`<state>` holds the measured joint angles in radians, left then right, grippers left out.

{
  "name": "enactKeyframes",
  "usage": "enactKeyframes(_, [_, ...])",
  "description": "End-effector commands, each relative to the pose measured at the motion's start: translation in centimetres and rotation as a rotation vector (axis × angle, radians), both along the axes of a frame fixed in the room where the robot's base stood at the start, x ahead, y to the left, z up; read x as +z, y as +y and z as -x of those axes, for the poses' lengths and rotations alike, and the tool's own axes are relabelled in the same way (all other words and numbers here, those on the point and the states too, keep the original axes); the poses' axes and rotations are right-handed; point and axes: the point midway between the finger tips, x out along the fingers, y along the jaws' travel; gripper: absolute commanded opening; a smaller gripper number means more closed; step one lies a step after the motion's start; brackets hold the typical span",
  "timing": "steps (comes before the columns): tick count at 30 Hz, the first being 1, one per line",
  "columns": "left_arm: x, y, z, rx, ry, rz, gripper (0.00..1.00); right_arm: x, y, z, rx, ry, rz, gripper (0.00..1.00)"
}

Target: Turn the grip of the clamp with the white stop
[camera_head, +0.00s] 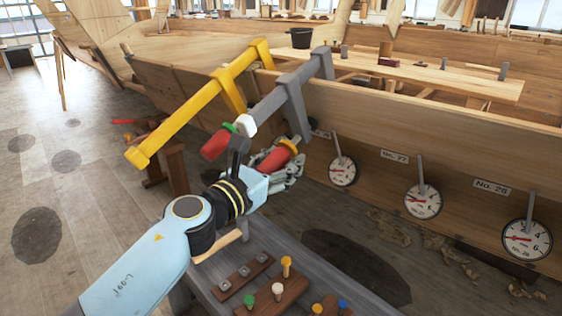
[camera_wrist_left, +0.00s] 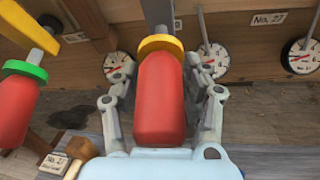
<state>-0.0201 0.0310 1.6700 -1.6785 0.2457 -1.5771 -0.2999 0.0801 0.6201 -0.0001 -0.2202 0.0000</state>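The grey clamp (camera_head: 292,98) sits over the hull's top edge, and the white stop (camera_head: 245,125) is on the near end of its bar. Its red grip (camera_head: 275,160) has a yellow collar, and it also shows in the middle of the left wrist view (camera_wrist_left: 160,100). My left gripper (camera_head: 287,172) has its fingers on both sides of this grip; whether they press on it is not clear. The yellow clamp (camera_head: 195,102) is just to the left. Its red grip (camera_head: 215,144) has a green collar and hangs free of my gripper. My right gripper is not in view.
Round dials (camera_head: 343,171) hang along the hull planks (camera_head: 400,130) to the right. A grey bench (camera_head: 320,268) with coloured pegs (camera_head: 278,290) stands below my left arm. The neighbouring grip is close on the left. Open floor (camera_head: 90,200) lies to the left.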

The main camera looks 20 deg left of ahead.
Motion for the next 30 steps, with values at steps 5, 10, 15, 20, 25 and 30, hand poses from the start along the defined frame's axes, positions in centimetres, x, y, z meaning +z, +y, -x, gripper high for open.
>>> enactKeyframes(5, [0.0, 0.01, 0.02, 0.0, 0.0, 0.0, 0.21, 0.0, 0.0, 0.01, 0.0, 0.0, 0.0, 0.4])
enactKeyframes(10, [0.01, 0.02, 0.01, 0.001, 0.0, 0.0, 0.0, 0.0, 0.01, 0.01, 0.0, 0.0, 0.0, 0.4])
enactKeyframes(15, [0.04, 0.04, 0.01, -0.001, 0.002, 0.007, 0.0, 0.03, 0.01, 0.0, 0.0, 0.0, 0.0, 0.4])
enactKeyframes(20, [0.07, -0.01, 0.02, -0.015, 0.012, 0.04, 0.0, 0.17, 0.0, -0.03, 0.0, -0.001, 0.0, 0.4])
enactKeyframes(25, [0.11, -0.12, 0.05, -0.046, 0.039, 0.125, 0.0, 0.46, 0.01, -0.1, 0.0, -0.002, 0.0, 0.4])
enactKeyframes(30, [0.09, -0.29, 0.11, -0.095, 0.077, 0.25, 0.0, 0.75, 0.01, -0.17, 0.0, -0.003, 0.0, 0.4])
